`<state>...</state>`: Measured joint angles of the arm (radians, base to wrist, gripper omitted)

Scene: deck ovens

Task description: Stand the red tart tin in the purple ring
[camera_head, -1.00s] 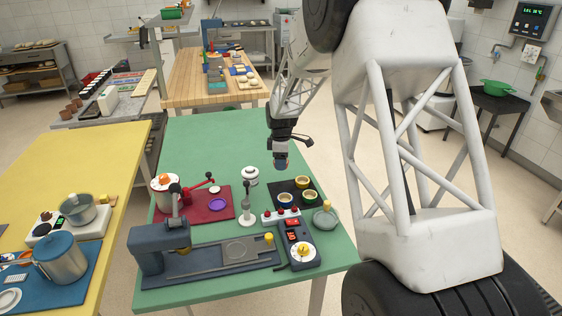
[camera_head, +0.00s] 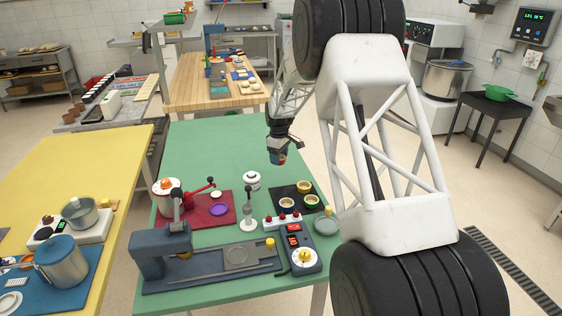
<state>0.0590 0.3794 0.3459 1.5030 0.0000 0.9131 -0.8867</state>
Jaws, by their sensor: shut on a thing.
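My gripper (camera_head: 277,158) hangs above the green table, behind the dark tray. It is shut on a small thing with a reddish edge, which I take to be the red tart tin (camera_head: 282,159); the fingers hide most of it. The purple ring (camera_head: 219,210) lies flat on the red mat (camera_head: 195,217) at the table's left. Nothing shows standing in it. My gripper is up and to the right of the ring, well apart from it.
Several tins stand on the dark tray (camera_head: 276,191). The table's back (camera_head: 215,145) is clear.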

